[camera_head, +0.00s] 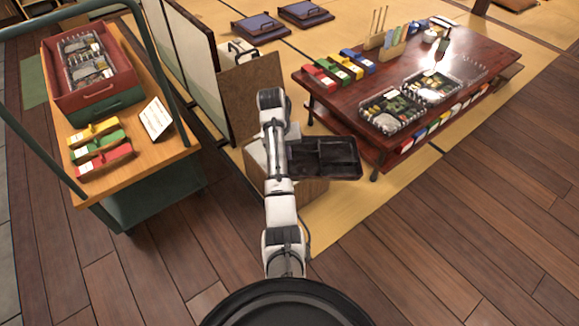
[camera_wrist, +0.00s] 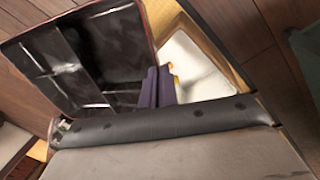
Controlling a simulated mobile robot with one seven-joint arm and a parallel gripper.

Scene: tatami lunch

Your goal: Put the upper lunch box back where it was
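A black, compartmented lunch box (camera_head: 325,157), smeared inside and without visible food, is beside my gripper (camera_head: 287,158) over an open brown box (camera_head: 300,192). In the wrist view the black lunch box (camera_wrist: 80,62) fills the upper left, tilted. The purple fingers of my gripper (camera_wrist: 157,87) are close together at its edge and appear shut on it; the exact contact is partly hidden. Filled lunch boxes with clear covers stand on the low table, a nearer one (camera_head: 393,111) and a farther one (camera_head: 431,86). More filled boxes (camera_head: 88,66) lie in a red crate (camera_head: 98,92).
A white lining (camera_wrist: 190,68) shows inside the brown box. The wooden-topped cart (camera_head: 160,155) at left carries coloured packets (camera_head: 103,160) and a sign (camera_head: 156,118). The dark red low table (camera_head: 345,100) holds more packets and bottles. Open floor lies at lower right.

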